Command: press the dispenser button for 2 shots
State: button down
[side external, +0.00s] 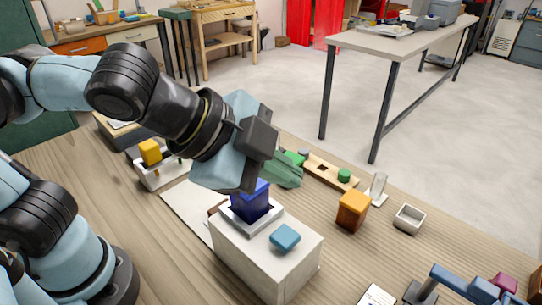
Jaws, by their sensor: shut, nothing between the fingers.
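A pale box-shaped unit (262,258), which looks like the dispenser, stands at the front of the wooden table. A dark blue block (250,204) sits in a raised light collar on its top. A smaller light-blue rounded piece (285,238) lies on the top nearer the camera; I cannot tell which of the two is the button. My gripper (245,180) is shut and empty, pointing down just above the dark blue block. Its fingertips are mostly hidden, so I cannot tell whether they touch the block.
Right of the unit stand an orange-brown block (352,210), a clear glass piece (377,188) and a small open box (409,219). A wooden strip with green pieces (330,172) lies behind. A yellow-topped device (150,152) stands left. Blue and red parts (480,287) lie front right.

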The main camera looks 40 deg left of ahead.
aim_at(279, 238)
jog(key=shift+f, duration=4.3)
jog(key=shift+f, duration=0.1)
jog(key=shift+f, duration=0.35)
jog(key=shift+f, duration=0.7)
jog(key=shift+r, duration=1.15)
jog(key=shift+r, duration=2.5)
